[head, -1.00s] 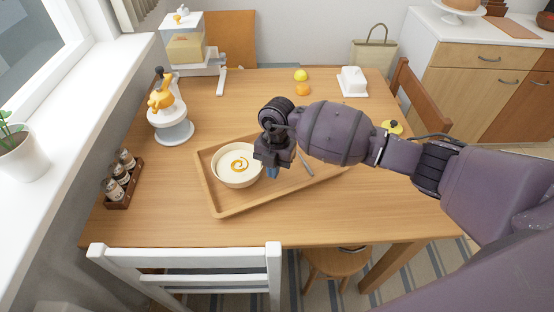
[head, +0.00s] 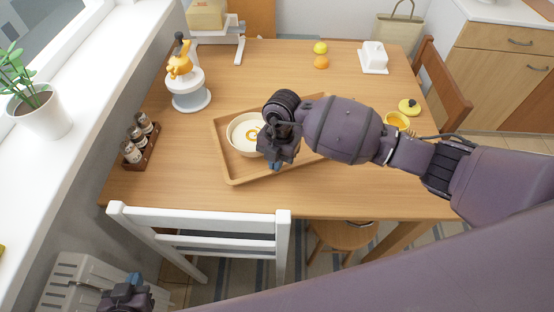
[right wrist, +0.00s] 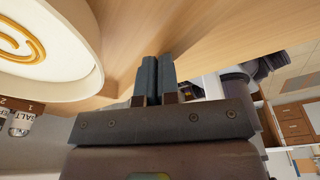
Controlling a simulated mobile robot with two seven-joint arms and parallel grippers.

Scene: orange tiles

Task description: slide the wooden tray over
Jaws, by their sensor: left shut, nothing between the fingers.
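The wooden tray (head: 222,158) lies on the table with a cream bowl (head: 236,139) in its left part. The bowl has an orange swirl and also shows in the right wrist view (right wrist: 45,72). My right gripper (head: 275,166) points down at the tray's front rim, just right of the bowl. In the right wrist view its two fingers (right wrist: 158,78) are close together; whether the rim is between them is unclear. My arm hides part of the tray's right side. My left gripper (head: 134,279) is shut and empty, low at the left, below the table.
A spice rack (head: 142,146) and a white and orange juicer (head: 190,92) stand left. A white chair (head: 205,220) stands in front.

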